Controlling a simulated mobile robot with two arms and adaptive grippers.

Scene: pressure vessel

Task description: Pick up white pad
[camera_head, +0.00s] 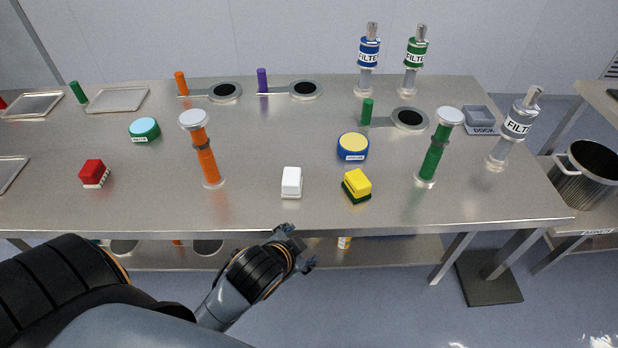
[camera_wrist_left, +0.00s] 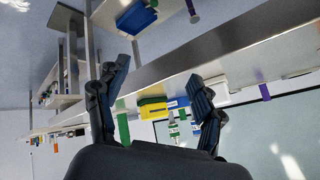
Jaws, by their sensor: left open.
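The white pad (camera_head: 291,181) is a small white block lying on the steel table near its front edge, between the orange-handled column and the yellow pad. My left gripper (camera_head: 297,249) is in front of the table's front edge, below the white pad in the head view and apart from it. In the left wrist view its two dark fingers (camera_wrist_left: 160,75) are spread, with nothing held between them. My right gripper is not in view.
A yellow pad with a dark green base (camera_head: 357,186), a blue-and-yellow round tin (camera_head: 352,147) and an orange column (camera_head: 205,160) stand around the white pad. A red pad (camera_head: 94,173) lies farther left. A green column (camera_head: 434,155) stands to the right. The table (camera_head: 250,210) is bare around the white pad.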

